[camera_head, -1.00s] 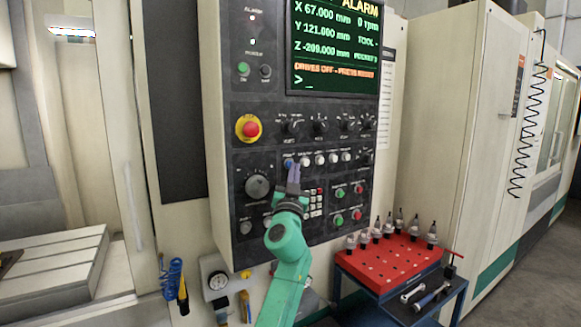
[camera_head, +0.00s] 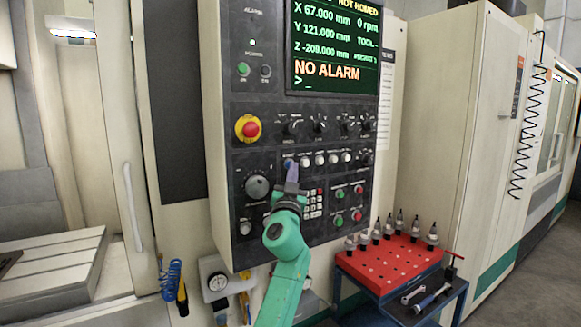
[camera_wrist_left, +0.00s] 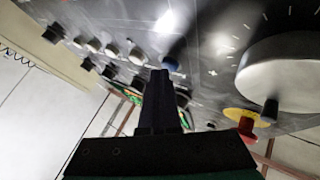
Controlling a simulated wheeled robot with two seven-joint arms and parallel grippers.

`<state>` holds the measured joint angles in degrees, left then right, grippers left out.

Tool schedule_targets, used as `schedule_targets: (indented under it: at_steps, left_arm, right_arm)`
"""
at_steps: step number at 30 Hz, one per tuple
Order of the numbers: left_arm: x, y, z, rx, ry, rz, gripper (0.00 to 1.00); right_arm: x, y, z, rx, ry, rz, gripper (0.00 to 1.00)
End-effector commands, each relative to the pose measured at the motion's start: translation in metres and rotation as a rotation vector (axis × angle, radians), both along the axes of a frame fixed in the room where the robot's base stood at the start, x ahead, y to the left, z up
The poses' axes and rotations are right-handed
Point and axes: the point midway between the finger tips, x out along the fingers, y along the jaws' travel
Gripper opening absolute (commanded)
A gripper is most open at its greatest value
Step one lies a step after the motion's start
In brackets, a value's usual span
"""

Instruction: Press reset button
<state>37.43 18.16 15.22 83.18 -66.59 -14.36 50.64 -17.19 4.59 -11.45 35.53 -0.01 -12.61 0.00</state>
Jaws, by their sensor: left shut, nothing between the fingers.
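The control panel (camera_head: 235,115) stands in front of me, with a screen (camera_head: 335,50) that reads "NO ALARM". A blue button (camera_head: 288,163) sits at the left end of a row of white buttons (camera_head: 320,160). My left gripper (camera_head: 292,168) is shut and empty, its fingertips at or just in front of the blue button. In the left wrist view the fingertips (camera_wrist_left: 160,78) are close to the blue button (camera_wrist_left: 173,62); I cannot tell whether they touch it. My right gripper is not in view.
A red and yellow emergency stop (camera_head: 249,129) and a large dial (camera_head: 257,187) are on the panel near the gripper. A red-topped tool cart (camera_head: 385,268) with several tool holders stands at the lower right.

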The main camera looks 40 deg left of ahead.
Motion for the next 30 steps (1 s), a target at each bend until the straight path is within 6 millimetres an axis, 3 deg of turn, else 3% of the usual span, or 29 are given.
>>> schedule_targets:
  at_steps: [9, 18, 30]
  left_arm:
    - [-0.004, -0.014, 0.000, -0.001, 0.000, 0.000, 0.00]
    - [-0.005, -0.016, -0.001, -0.001, -0.001, 0.000, 0.00]
    - [-0.015, -0.054, -0.001, -0.001, 0.000, -0.003, 0.00]
  right_arm:
    - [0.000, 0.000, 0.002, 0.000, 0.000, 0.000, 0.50]
    - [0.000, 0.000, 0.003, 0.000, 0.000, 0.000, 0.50]
    - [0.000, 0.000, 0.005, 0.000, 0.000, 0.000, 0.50]
